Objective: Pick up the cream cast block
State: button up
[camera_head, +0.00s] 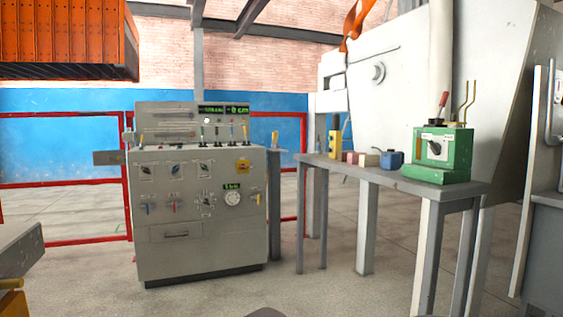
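A small cream block (369,160) lies on the narrow grey bench (415,185) right of centre. It sits between a pinkish block (350,157) on its left and a blue mug-like object (392,160) on its right. The cream block is small in view, and its far side is hidden. My gripper is not in view.
A yellow tool-like object (335,145) stands at the bench's left end. A green box with a red-handled lever (440,155) stands at its right end. A grey control cabinet (200,220) stands left of the bench. Concrete floor (330,290) is open in front.

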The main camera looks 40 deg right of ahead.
aim_at(373, 160)
jog(key=z, duration=1.85)
jog(key=i+j, duration=0.2)
jog(key=i+z, duration=0.05)
